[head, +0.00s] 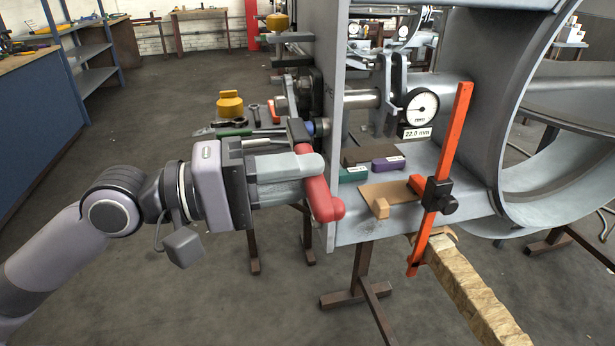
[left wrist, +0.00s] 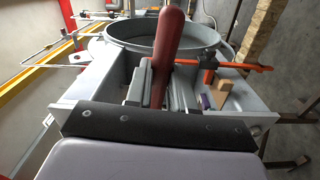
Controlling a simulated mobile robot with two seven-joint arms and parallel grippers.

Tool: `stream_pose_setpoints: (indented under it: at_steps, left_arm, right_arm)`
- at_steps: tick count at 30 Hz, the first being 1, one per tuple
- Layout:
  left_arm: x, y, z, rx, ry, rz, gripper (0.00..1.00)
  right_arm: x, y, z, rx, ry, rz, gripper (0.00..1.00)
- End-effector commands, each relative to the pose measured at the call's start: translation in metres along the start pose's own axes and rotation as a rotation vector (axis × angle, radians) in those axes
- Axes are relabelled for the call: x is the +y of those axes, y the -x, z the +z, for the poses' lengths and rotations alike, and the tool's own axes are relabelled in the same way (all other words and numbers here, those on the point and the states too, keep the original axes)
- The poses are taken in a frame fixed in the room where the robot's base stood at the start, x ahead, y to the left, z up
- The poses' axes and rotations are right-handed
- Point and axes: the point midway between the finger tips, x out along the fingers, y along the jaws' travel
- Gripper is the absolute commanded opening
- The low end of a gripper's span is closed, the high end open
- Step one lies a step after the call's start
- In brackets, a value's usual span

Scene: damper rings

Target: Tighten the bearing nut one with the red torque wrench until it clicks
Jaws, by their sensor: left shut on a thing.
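The red torque wrench (head: 322,190) shows as a thick red handle that slants down beside the grey plate's edge. My left gripper (head: 312,162) is shut on this handle. In the left wrist view the red handle (left wrist: 168,50) stands up between the fingers. The wrench's head is hidden behind the gripper in the head view. A dark bearing housing (head: 310,92) with a shaft sits on the frame just above my left gripper. I cannot pick out bearing nut one for certain, nor tell whether the wrench touches it. My right gripper is not in view.
A dial gauge (head: 421,104) labelled 22.0 mm stands behind the plate. Green (head: 352,174) and purple (head: 388,164) blocks and a wooden block (head: 380,206) lie on the ledge. An orange clamp (head: 452,150) rises at its right. A yellow-topped object (head: 230,104) stands among tools behind my arm.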

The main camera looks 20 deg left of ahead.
Motion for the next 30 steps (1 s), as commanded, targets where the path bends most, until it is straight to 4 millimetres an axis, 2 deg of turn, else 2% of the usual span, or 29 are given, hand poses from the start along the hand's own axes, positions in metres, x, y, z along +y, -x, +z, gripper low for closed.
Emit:
stream_pose_setpoints:
  at_steps: [9,21,26,30]
  left_arm:
    - [0.001,0.013,0.0,0.002,-0.006,0.004,0.0]
    - [0.001,0.014,0.0,0.004,-0.003,0.004,0.0]
    - [-0.006,0.011,-0.003,0.032,0.012,0.002,0.0]
    - [-0.019,0.007,-0.01,0.091,0.039,-0.002,0.0]
  right_arm:
    - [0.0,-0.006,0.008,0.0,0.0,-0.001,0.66]
    - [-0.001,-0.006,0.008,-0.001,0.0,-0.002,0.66]
    - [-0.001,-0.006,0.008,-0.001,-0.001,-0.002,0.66]
    - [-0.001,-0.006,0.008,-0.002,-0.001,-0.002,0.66]
